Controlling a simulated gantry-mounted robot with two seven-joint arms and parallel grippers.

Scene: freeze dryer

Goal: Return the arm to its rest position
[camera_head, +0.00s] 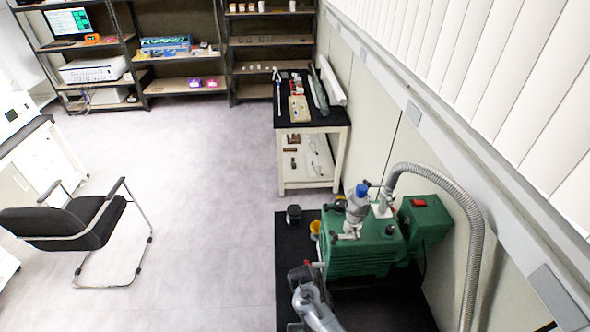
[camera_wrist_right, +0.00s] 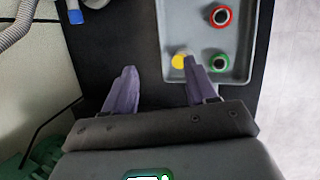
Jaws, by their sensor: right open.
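My right gripper (camera_wrist_right: 160,72) shows in its wrist view with two purple fingers spread apart and nothing held between them. Its fingers point over a black surface and the edge of a grey tray (camera_wrist_right: 247,22). The right fingertip appears close beside a yellow round piece (camera_wrist_right: 179,62) on the tray; I cannot tell whether they touch. In the head view, a grey arm link (camera_head: 312,305) of mine comes in at the bottom, beside the green pump. My left gripper is in neither view.
A green vacuum pump (camera_head: 365,247) with a ribbed hose (camera_head: 470,220) stands on the right. The tray holds a red ring (camera_wrist_right: 220,17) and a green ring (camera_wrist_right: 219,62). Open floor lies left, with a black chair (camera_head: 75,220).

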